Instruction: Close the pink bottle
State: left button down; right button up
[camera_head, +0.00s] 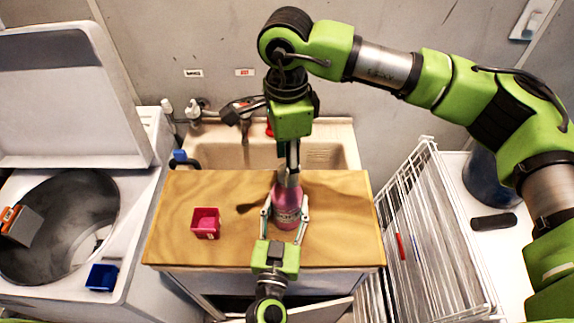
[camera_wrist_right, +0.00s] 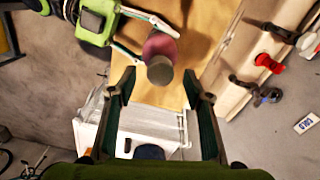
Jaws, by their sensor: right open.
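The pink bottle (camera_head: 287,208) stands upright on the wooden top. In the right wrist view the bottle (camera_wrist_right: 158,43) has a grey round cap (camera_wrist_right: 160,70) on its mouth; whether it sits tight I cannot tell. My left gripper (camera_head: 285,212) comes from the front, its two fingers against the sides of the bottle; it also shows in the right wrist view (camera_wrist_right: 154,42). My right gripper (camera_head: 290,174) points down above the bottle and partly hides its top in the head view. In its wrist view the fingers (camera_wrist_right: 160,78) are apart, with the cap seen between them.
A small pink square container (camera_head: 206,223) is left of the bottle on the wooden top (camera_head: 172,240). A sink (camera_head: 335,150) with a tap is behind. A washing machine (camera_head: 140,225) is left, a white wire rack (camera_head: 425,230) right.

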pick_arm(q)
jog(key=shift+f, duration=0.1)
pick_arm(e)
notch_tip(320, 180, up, 10)
jog(key=shift+f, duration=0.1)
pick_arm(q)
jog(key=c, duration=1)
grip_release()
jog(key=shift+o, duration=0.2)
jog(key=shift+s, duration=0.15)
jog(key=s, duration=0.4)
jog(key=s+a, duration=0.1)
jog(key=s, duration=0.2)
jog(key=s+a, duration=0.1)
jog(key=s, duration=0.3)
jog(key=shift+s, duration=0.3)
jog(key=shift+s, duration=0.1)
